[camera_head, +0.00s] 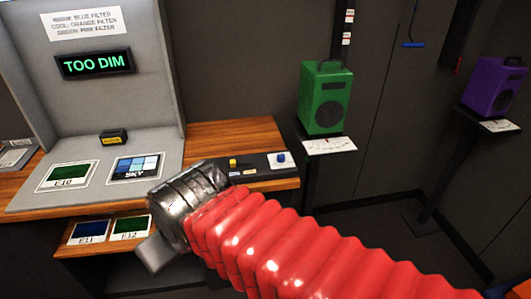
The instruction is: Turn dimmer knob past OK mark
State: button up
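A low dark control strip (256,168) lies on the right part of the wooden counter. It carries a small yellow control (233,163) and a blue knob (281,157) on a white plate. I cannot tell which is the dimmer knob, and no OK mark is readable. A display (94,63) reads "TOO DIM" in green. My gripper (157,254) is at the front of the counter, left of and nearer than the strip. One grey finger part shows; the metal wrist and red sleeve hide the rest and cover the strip's near left part.
A grey console holds a sign (85,23), a small black-and-yellow block (113,137) and cards "E10" (68,176) and "SKY" (135,168). Cards E11 (88,232) and E12 (130,227) lie on a lower shelf. Green (325,98) and purple (495,88) speaker-like boxes stand right.

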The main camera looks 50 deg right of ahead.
aim_at(280, 157)
jog(key=u, duration=0.05)
jog(key=i, duration=1)
jog(key=u, duration=0.05)
